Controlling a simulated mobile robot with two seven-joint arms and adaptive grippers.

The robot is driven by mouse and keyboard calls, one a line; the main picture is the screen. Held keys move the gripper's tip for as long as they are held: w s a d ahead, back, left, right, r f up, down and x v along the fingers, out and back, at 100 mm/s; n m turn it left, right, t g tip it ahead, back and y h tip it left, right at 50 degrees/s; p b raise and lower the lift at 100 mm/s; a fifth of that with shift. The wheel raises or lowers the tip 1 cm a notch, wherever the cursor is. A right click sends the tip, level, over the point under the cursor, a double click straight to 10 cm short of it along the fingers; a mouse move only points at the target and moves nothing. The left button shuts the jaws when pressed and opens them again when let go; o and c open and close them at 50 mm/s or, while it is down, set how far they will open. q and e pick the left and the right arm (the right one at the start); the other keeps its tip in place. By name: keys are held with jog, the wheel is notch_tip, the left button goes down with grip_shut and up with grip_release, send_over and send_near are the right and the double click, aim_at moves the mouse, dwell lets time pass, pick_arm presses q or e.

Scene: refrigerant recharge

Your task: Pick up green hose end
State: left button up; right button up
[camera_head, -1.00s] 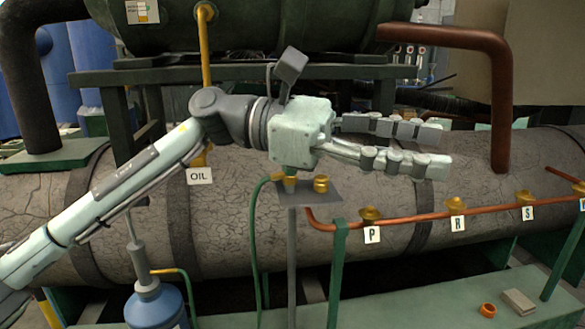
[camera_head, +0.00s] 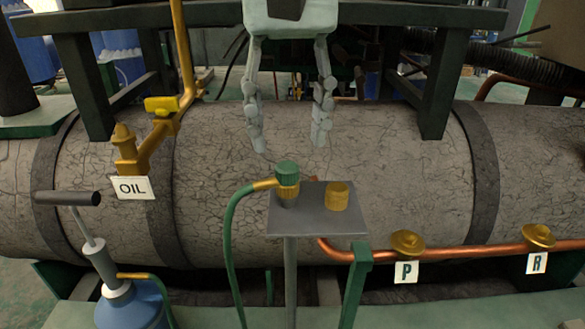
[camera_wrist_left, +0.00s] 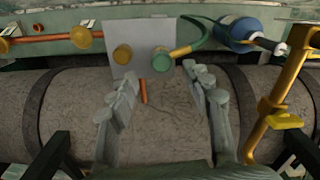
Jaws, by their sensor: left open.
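The green hose end (camera_head: 287,183) has a green cap and a brass collar. It stands upright on a small grey stand plate (camera_head: 312,222), with its green hose (camera_head: 232,245) hanging down to the left. In the left wrist view the hose end (camera_wrist_left: 161,62) is seen from above, just beyond the fingers. My left gripper (camera_head: 290,145) is open and empty, its fingers pointing down, above and behind the stand. The fingertips are apart from the hose end. The left gripper also shows in the left wrist view (camera_wrist_left: 158,82). My right gripper is not in view.
A brass fitting (camera_head: 337,196) stands on the plate right of the hose end. Left are the OIL valve (camera_head: 128,148) and a blue pump bottle (camera_head: 133,304). A copper pipe with brass caps P (camera_head: 407,242) and R (camera_head: 538,236) runs right. A large cracked cylinder (camera_head: 390,165) lies behind.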

aim_at(287, 166)
pick_arm(q)
notch_tip(287, 166, down, 6)
jog(key=shift+s+a+r, duration=0.1)
jog(key=shift+a, duration=0.05)
grip_shut()
dwell(0.4)
